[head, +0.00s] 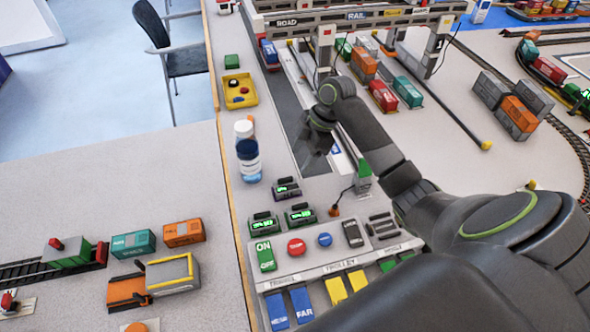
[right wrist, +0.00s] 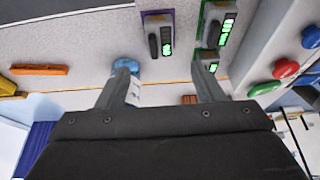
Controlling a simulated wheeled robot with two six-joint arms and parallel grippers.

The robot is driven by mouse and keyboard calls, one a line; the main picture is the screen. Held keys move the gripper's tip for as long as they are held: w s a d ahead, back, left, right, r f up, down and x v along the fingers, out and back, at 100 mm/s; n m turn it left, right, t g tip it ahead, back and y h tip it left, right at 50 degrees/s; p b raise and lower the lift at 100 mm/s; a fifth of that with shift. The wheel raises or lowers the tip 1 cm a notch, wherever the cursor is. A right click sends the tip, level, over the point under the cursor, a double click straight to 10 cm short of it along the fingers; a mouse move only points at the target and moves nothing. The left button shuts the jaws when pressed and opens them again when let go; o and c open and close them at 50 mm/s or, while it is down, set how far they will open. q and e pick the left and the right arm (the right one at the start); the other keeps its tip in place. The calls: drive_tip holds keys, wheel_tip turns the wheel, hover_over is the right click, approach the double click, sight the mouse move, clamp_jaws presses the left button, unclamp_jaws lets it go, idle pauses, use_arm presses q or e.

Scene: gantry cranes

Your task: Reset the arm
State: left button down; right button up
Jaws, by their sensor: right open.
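My right arm comes in from the lower right of the head view and reaches up and left over the table. My right gripper (head: 313,160) hangs above the dark road strip, beyond the control panel (head: 330,262). In the right wrist view the two fingers of the gripper (right wrist: 167,88) stand apart with nothing held between them. The panel's coloured buttons show at the right edge of that view. My left gripper is not in view.
A bottle (head: 247,152) stands left of my right gripper, near the table edge. Small green displays (head: 299,213) sit just behind the panel. A grey gantry (head: 360,22) spans the back, with several containers under and beside it. A yellow tray (head: 240,92) is at upper left.

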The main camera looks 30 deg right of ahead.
drive_tip(key=shift+v, duration=0.9)
